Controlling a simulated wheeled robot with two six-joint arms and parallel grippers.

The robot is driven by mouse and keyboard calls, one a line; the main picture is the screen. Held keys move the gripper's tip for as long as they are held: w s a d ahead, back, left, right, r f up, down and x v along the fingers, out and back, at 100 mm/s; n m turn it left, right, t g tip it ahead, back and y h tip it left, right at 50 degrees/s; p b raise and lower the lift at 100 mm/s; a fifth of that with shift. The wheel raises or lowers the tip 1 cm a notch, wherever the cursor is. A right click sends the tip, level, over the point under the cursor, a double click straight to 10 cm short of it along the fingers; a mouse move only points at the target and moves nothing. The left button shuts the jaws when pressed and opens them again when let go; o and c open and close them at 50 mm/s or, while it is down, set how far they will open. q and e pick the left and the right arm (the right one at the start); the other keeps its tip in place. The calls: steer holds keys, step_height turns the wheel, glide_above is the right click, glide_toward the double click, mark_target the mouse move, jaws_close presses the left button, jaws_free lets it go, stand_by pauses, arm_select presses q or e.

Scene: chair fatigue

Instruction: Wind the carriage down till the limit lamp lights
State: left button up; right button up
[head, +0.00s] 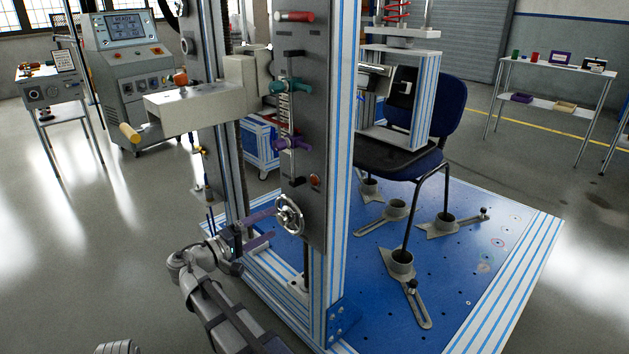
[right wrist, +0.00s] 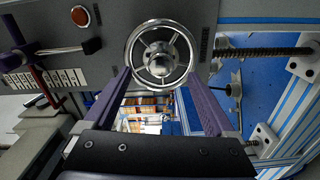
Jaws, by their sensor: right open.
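The chromed handwheel (head: 290,214) is on the lower part of the grey panel (head: 302,120); it also shows in the right wrist view (right wrist: 162,57). My right gripper (head: 272,225) is open, its purple fingers pointing at the wheel. In the right wrist view the fingers (right wrist: 158,84) reach to either side of the wheel's lower part; contact cannot be told. The round orange-red lamp (head: 314,181), also in the right wrist view (right wrist: 80,16), shows no clear glow. A cream block (head: 240,85), which looks like the carriage, sits high on the column. My left gripper is not in view.
Red (head: 294,16), teal (head: 290,86) and purple (head: 293,144) handles stick out of the panel above the wheel. A blue chair (head: 440,110) stands clamped on the blue base plate (head: 350,290).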

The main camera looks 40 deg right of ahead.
stand_by(0.3)
steer(key=m, duration=0.3)
steer(key=shift+m, duration=0.4)
steer(key=m, duration=0.4)
steer(key=shift+s+r+m, duration=0.1)
steer(key=shift+m, duration=0.3)
